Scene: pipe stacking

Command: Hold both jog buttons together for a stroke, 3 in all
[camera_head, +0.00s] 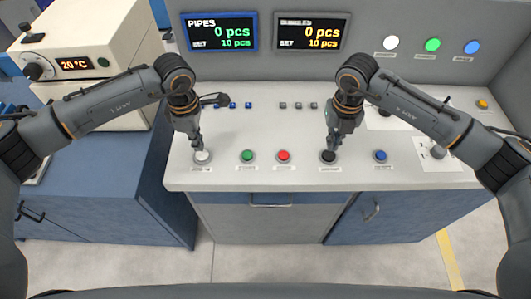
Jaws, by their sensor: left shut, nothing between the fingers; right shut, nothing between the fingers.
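The white console carries a front row of buttons. My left gripper (200,147) is shut and points straight down over a white button (204,157) at the left end of the row. My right gripper (331,149) is shut and points down over a black button (328,157) right of the middle. Both tips look at or just above their buttons; I cannot tell whether either button is pressed. The labels below the buttons are too small to read. The pipes display (220,32) shows 0 pcs, set 10 pcs; the display beside it (312,32) shows the same counts.
Green (247,156) and red (283,156) buttons sit between my grippers, and a blue button (380,156) sits to the right. White, green and blue lamps (432,45) are on the back panel. A beige device (90,50) reading 20 °C stands at the left.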

